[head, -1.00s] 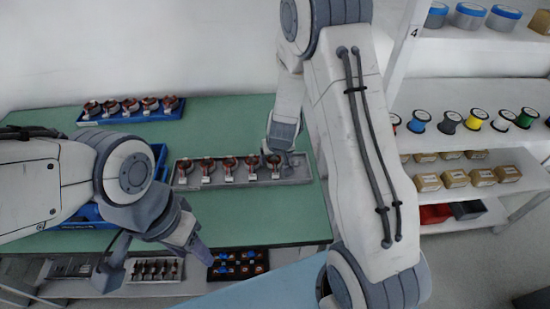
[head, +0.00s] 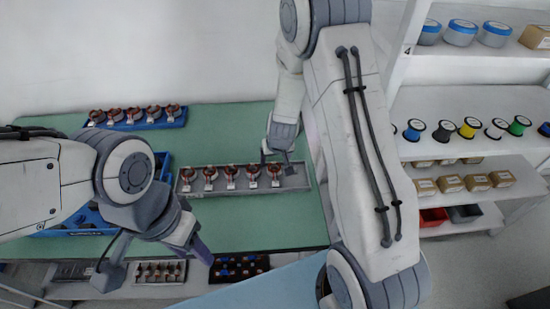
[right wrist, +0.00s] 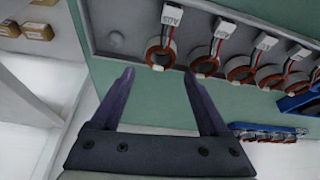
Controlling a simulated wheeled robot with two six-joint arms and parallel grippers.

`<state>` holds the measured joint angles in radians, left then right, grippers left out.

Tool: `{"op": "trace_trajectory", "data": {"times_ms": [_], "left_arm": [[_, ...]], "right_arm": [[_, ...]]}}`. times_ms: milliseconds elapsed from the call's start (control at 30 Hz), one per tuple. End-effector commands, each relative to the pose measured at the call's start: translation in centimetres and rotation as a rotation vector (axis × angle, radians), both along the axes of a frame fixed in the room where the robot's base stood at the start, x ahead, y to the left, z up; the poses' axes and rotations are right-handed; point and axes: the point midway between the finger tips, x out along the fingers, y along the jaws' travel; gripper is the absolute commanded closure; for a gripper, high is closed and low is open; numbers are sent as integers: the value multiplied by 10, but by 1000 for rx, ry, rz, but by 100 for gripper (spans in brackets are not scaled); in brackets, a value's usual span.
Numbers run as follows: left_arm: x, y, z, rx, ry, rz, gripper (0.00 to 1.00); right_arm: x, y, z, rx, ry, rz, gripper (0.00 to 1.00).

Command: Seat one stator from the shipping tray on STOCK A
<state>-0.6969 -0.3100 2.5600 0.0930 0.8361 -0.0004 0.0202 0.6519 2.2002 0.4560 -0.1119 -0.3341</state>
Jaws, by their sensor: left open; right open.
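Several copper-and-grey stators with white connectors stand in a row in a long grey tray (head: 300,180) on the green table. My right gripper (head: 276,157) is open and empty by the tray's right end. In the right wrist view its fingertips (right wrist: 159,74) point at the end stator (right wrist: 160,54), with no visible contact. Beside that stator, the tray end (right wrist: 100,20) has a bare round stud. A blue tray (head: 180,123) at the back left also holds several stators. I cannot read which tray is STOCK A. My left gripper (head: 155,262) is open and empty near the table's front edge.
A blue bin (head: 160,165) is partly hidden behind my left arm. Below the table's front edge are a dark tray (head: 240,268) of small parts and a grey rack (head: 160,271). White shelves (head: 440,90) with spools and boxes stand right. The green table (head: 260,225) is clear in front.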

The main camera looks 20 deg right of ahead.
Motion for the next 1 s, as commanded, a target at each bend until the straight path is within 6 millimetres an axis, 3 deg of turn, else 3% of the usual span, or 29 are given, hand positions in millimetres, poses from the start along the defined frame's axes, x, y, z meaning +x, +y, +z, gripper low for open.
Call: {"op": "trace_trajectory", "data": {"times_ms": [67,100,133,467,800,1000], "left_arm": [[0,0,0,0,0,0,50],[0,0,0,0,0,0,50],[0,0,0,0,0,0,50],[0,0,5,0,0,0,50],[0,0,42,0,0,1,50],[0,0,57,0,0,2,50]], "right_arm": [[0,0,-1,0,0,0,21],[0,0,-1,0,0,0,6],[0,0,-1,0,0,0,0],[-2,0,8,0,-1,0,0],[-26,4,70,0,-2,0,0],[-37,6,93,0,0,1,0]]}}
